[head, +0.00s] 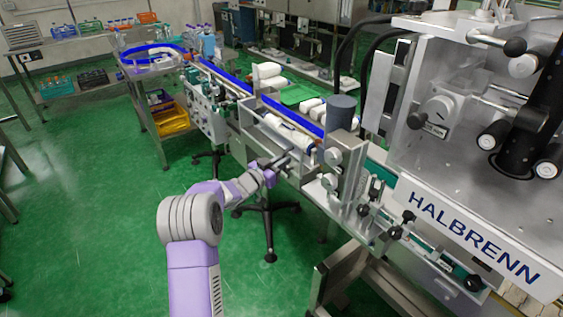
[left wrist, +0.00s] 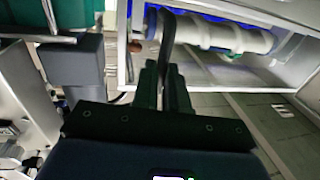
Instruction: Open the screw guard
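The screw guard (head: 253,128) is a box-like cover on the front side of the conveyor, around a white feed screw (head: 285,130). In the left wrist view the white screw (left wrist: 225,38) lies behind the guard's pale frame (left wrist: 285,72). A dark curved handle bar (left wrist: 167,38) stands in front of it and runs down between my fingers. My left gripper (head: 282,160) reaches the guard's front from below left. In the left wrist view the gripper's fingers (left wrist: 165,88) are close on both sides of the bar. Their exact contact is hard to see. My right gripper is not in view.
The conveyor (head: 225,77) runs to the back left, with white bottles (head: 268,75) beside it. A grey cylinder-topped post (head: 342,108) stands right of the guard. The large HALBRENN machine (head: 455,220) fills the right. Green floor (head: 100,190) is open at left.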

